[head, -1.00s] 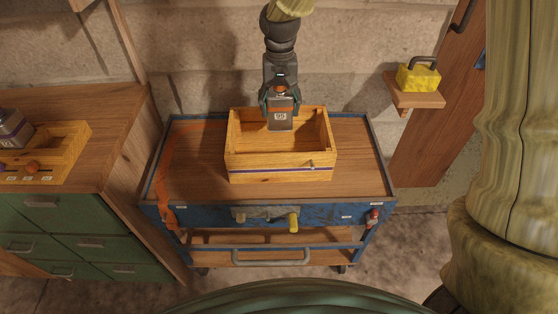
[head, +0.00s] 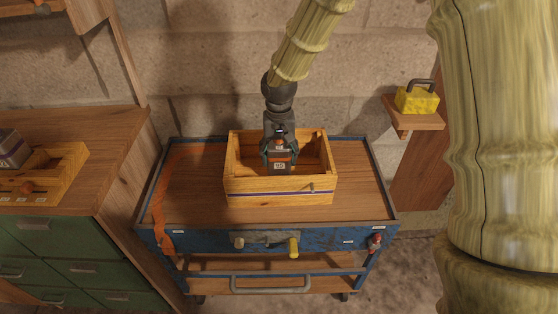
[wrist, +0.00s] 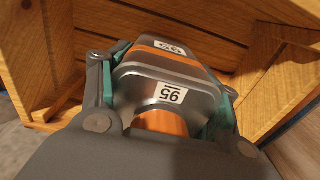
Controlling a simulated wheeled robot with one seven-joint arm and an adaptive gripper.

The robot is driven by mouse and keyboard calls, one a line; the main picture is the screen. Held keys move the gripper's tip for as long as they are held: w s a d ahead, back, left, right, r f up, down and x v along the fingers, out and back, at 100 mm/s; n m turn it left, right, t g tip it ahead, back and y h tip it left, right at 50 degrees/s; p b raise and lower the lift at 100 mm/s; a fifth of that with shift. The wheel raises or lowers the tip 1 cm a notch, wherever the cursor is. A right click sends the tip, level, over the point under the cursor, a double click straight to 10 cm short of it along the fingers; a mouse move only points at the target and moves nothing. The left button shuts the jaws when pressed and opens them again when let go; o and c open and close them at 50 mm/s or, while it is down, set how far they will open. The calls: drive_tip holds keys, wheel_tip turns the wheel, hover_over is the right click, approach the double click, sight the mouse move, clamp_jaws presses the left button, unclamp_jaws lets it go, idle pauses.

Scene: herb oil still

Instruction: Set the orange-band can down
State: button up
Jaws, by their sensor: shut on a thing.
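The orange-band can (head: 279,166) is a dark grey metal can with a label that appears to read 95. In the wrist view the can (wrist: 172,88) shows its top, its orange band and the label between green finger pads. My gripper (head: 278,158) is shut on the can; it also shows in the wrist view (wrist: 170,95). The can is inside the open wooden crate (head: 278,187), which has a purple stripe on its front. The can's lower end is hidden behind the crate's front wall, so I cannot tell whether it touches the crate floor.
The crate stands on a blue-framed cart (head: 358,190) with an orange strap (head: 163,205) at its left. Bare cart top lies on both sides. A green-drawered bench (head: 75,135) with another wooden tray (head: 70,170) is at left.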

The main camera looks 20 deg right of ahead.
wheel_tip(320, 180, down, 2)
drive_tip(key=shift+w+f, duration=0.1)
drive_tip(key=shift+f, duration=0.15)
drive_tip(key=o, duration=1.5)
wheel_tip(320, 180, up, 12)
drive_tip(key=shift+r, duration=0.1)
